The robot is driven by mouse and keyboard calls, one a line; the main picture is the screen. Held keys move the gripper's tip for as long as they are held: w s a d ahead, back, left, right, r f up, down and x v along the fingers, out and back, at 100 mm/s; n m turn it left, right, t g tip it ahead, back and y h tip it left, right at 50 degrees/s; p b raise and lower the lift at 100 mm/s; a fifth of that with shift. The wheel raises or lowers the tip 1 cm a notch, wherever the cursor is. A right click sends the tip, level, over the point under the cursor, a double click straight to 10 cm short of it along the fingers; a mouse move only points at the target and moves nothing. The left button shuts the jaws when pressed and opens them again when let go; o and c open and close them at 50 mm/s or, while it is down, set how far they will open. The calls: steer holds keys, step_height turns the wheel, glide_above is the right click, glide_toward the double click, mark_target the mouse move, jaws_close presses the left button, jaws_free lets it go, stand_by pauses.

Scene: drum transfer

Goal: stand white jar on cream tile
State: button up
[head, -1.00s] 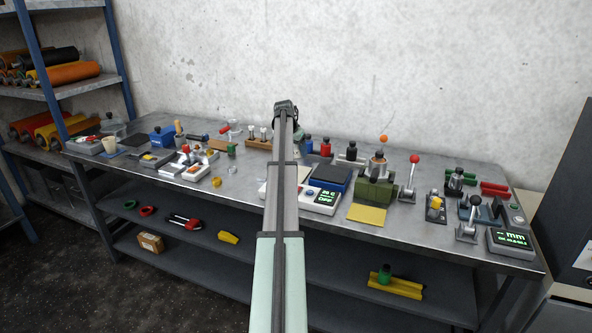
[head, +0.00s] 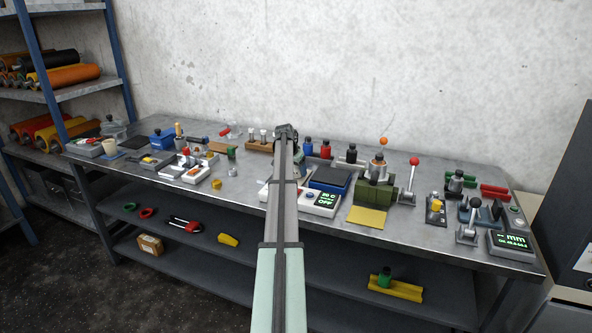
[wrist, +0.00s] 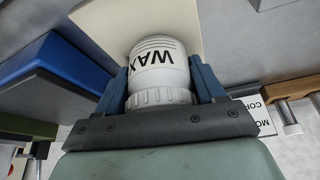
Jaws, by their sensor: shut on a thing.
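My gripper (wrist: 162,88) is shut on the white jar (wrist: 158,62), one blue finger on each side. The jar's ribbed collar is close to the palm, and its body, marked WAX, points away from the palm. The cream tile (wrist: 95,18) shows behind the jar in the wrist view, spreading to both sides of it. I cannot tell whether the jar touches the tile. In the head view my gripper (head: 286,133) is over the back middle of the bench, and my arm hides the jar and most of the tile.
A blue box with a dark top (head: 330,178) stands just right of my arm, by a display unit (head: 316,200). A wooden rack with white-topped pegs (head: 259,146) is left of my gripper. Small bottles (head: 325,149) stand to the right. A yellow plate (head: 367,221) lies in front.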

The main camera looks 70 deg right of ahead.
steer(key=o, duration=1.4)
steer(key=shift+f, duration=0.1)
steer(key=s+v, duration=0.1)
steer(key=v, duration=1.1)
steer(key=shift+w, duration=0.45)
